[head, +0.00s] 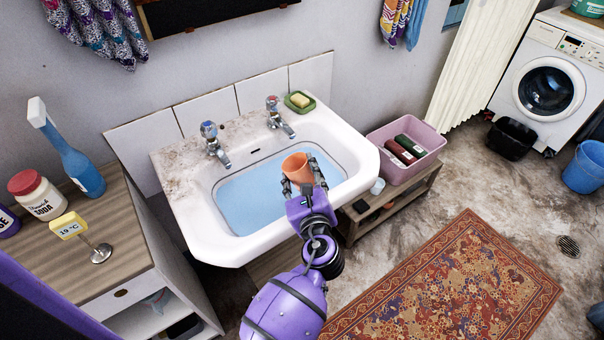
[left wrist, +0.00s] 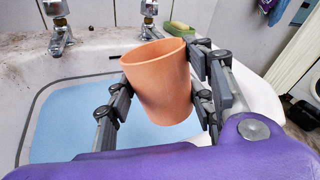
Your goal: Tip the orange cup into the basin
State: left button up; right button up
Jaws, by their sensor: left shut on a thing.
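The orange cup (head: 296,167) is held above the right part of the white basin (head: 213,238), over the pale blue water (head: 245,205). My left gripper (head: 303,179) is shut on the cup, with fingers on both sides of it. In the left wrist view, the cup (left wrist: 158,85) sits between the fingers of the gripper (left wrist: 160,98), mouth up and leaning slightly. I cannot see what is inside the cup. The basin (left wrist: 28,75) and its water (left wrist: 65,125) show below and behind it. My right gripper is not in view.
Two taps (head: 214,144) (head: 278,116) and a green soap dish (head: 299,101) stand at the basin's back. A wooden cabinet (head: 130,220) with bottles and a thermometer is left. A pink tub (head: 421,170) on a low bench (head: 390,215) is close on the right.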

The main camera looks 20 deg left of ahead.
pick_arm(q)
jog(key=shift+w+r+m+p, duration=0.15)
jog(key=shift+r+m+p, duration=0.15)
jog(key=shift+r+p, duration=0.35)
jog(key=shift+d+f, duration=0.1)
jog(key=shift+f+m+y+b, duration=0.3)
jog(key=shift+f+m+b, duration=0.35)
jog(key=shift+f, duration=0.25)
jog(key=shift+m+t, duration=0.3)
jog(key=shift+m, duration=0.25)
jog(key=shift+r+m+y, duration=0.1)
jog(key=shift+m+y, duration=0.2)
jog(key=shift+m, duration=0.1)
jog(key=shift+t, duration=0.3)
jog(key=shift+r, duration=0.1)
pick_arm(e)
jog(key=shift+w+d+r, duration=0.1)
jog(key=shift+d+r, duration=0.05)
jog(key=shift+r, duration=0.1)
